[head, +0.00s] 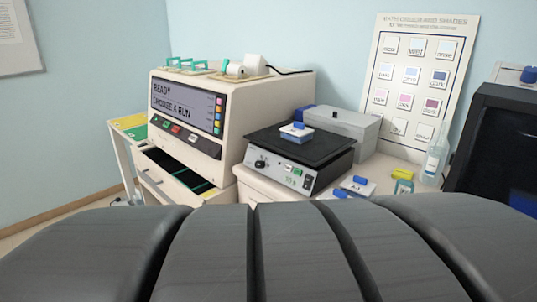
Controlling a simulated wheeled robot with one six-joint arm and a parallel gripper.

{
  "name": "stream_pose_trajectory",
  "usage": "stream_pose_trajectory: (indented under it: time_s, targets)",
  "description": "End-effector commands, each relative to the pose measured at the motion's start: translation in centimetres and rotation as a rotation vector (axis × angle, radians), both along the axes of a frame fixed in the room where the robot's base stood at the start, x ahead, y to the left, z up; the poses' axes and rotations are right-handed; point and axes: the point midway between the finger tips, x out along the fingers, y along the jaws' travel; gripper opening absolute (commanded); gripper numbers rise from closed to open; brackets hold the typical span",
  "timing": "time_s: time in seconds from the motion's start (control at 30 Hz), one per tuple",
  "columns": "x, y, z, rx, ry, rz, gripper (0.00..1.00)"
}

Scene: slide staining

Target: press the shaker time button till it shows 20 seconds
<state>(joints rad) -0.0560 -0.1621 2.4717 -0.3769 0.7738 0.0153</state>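The shaker (268,174) stands on the white counter in the middle of the head view. It is a light-coloured box with a black flat platform (318,153) on top. Its front panel has a dark knob (260,164), small green and pale buttons (292,170), and a red-marked spot at the right. A small green readout (290,179) sits low on the panel, too small to read surely. My gripper does not show. Large dark grey parts, which seem to be mine, fill the bottom of the view.
A large stainer (240,98) with a screen reading "READY CHOOSE A RUN" stands left of the shaker, its drawer (170,180) open. A grey box (350,125) stands behind. Right are blue-topped pieces (355,186), a yellow-green item (403,181), a clear bottle (433,160) and a shade board (418,85).

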Motion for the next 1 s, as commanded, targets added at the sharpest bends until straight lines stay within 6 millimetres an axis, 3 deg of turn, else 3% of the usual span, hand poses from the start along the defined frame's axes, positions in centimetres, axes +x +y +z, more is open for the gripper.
stream_pose_trajectory:
  time_s: [0.03, 0.1, 1.0]
  targets:
    - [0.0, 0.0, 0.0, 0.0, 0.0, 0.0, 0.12]
    - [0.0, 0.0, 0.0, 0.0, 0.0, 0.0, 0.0]
    - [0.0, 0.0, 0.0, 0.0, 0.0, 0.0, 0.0]
